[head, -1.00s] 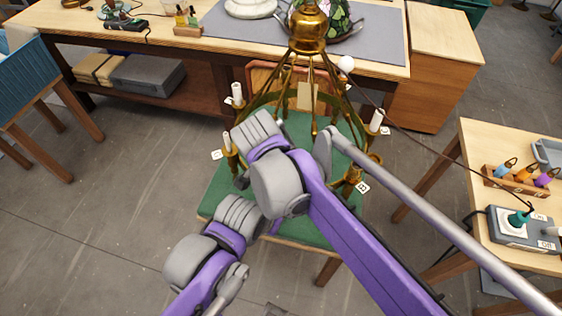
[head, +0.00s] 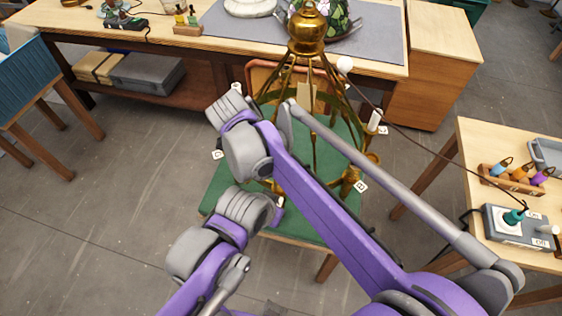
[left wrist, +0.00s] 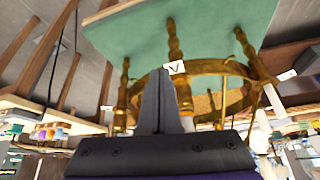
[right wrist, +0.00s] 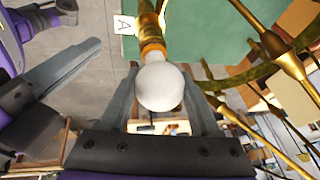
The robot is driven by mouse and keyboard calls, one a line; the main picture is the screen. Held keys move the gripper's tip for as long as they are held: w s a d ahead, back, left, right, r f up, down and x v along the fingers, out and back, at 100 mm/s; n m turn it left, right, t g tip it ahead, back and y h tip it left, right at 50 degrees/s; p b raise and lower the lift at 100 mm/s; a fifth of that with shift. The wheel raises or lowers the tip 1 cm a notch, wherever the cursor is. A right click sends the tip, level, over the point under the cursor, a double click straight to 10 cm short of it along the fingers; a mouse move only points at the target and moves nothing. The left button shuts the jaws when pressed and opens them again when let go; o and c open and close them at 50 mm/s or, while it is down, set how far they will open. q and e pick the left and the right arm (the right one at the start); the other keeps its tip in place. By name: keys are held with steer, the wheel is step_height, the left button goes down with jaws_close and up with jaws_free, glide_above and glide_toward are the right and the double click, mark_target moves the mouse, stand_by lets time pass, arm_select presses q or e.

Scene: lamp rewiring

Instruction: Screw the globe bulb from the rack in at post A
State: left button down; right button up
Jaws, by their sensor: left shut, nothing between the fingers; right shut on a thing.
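The white globe bulb (right wrist: 160,87) is between the fingers of my right gripper (right wrist: 168,112) in the right wrist view. Its neck end meets a brass holder (right wrist: 150,40) beside the tag A (right wrist: 124,25); I cannot tell how deep it sits. My left gripper (left wrist: 158,72) is shut and empty, close to the tag A (left wrist: 175,67) and its brass post in the left wrist view. A left gripper finger (right wrist: 65,72) also shows in the right wrist view, left of the bulb. In the head view my arms hide both grippers and post A on the brass chandelier (head: 307,35).
The chandelier stands over a green-topped support (head: 300,232), with tags B (head: 360,186) and D (head: 217,155) showing. Another white ball (head: 345,64) is at its far side. A switch box (head: 515,226) and a wooden holder (head: 512,180) stand on the right bench. A cord crosses between.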

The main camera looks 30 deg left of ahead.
steer(key=m+g+h, duration=0.1)
steer(key=m, duration=0.2)
steer(key=shift+m, duration=0.4)
steer(key=o, duration=1.5)
